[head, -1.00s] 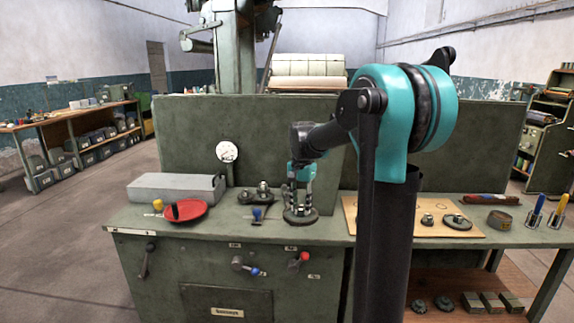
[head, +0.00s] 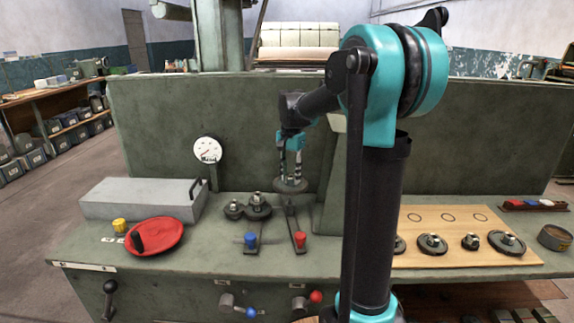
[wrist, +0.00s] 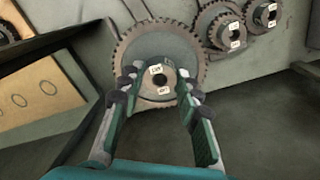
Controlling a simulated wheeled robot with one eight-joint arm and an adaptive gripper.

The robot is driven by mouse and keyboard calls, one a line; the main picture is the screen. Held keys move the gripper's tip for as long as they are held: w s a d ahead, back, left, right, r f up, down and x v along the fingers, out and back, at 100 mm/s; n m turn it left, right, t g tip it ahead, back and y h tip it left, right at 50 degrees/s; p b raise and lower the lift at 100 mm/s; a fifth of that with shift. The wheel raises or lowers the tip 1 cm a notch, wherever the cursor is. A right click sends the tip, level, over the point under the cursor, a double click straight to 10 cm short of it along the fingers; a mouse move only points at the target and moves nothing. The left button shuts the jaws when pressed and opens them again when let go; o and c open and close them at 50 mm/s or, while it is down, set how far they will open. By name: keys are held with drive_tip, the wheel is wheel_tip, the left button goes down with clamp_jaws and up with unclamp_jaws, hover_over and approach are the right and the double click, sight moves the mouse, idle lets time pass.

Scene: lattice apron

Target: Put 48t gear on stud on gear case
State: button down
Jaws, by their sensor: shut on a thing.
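My gripper (head: 291,172) is shut on the hub of a large dark toothed gear (head: 290,187), held flat above the bench. In the wrist view the fingers of my gripper (wrist: 158,80) sit on both sides of the hub, and the gear (wrist: 150,45) spreads beyond them. The hub carries small white labels, too small to read surely. Two smaller gears on the gear case stand left of the held gear: one (head: 234,209) and another (head: 258,206). They also show at the wrist view's upper right (wrist: 218,26). I cannot make out a bare stud.
A blue-knobbed lever (head: 250,240) and a red-knobbed lever (head: 299,240) lie in front of the gears. A red dish (head: 160,236) and a grey block (head: 140,199) are at left. A wooden board (head: 425,260) with several gears is at right. A gauge (head: 208,150) is on the back panel.

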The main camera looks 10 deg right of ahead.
sight(290, 183)
drive_tip(key=shift+w+f, duration=0.1)
drive_tip(key=shift+w, duration=0.3)
drive_tip(key=shift+f, duration=1.9)
drive_tip(key=shift+f, duration=1.6)
idle(1.5)
drive_tip(key=c, duration=1)
unclamp_jaws()
drive_tip(key=shift+o, duration=0.5)
drive_tip(key=o, duration=0.5)
drive_tip(key=shift+c, duration=0.2)
drive_tip(key=shift+r, duration=0.1)
